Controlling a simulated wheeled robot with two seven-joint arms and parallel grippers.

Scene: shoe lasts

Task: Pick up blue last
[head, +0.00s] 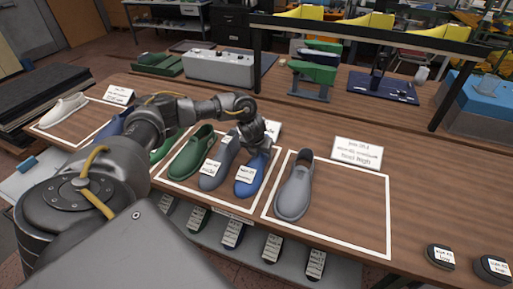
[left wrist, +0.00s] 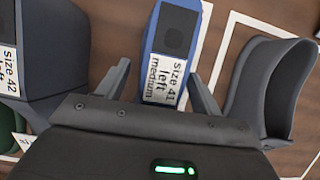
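A blue last (head: 251,174) stands in the middle white-outlined area of the table, with a white label on it. It also shows in the left wrist view (left wrist: 172,38), where its label reads "Size 41 left medium". My left gripper (head: 262,138) is over the far end of this last. In the left wrist view, the fingers of my left gripper (left wrist: 163,85) are spread apart, with the last between them and no clear contact. Another blue item (head: 111,125) is mostly hidden behind my left arm. My right gripper is not in view.
A grey last (head: 219,165) with a label stands close left of the blue one, and a green shoe (head: 190,154) beyond it. A grey shoe (head: 295,190) stands in the right outlined area, by a white sign (head: 357,152).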

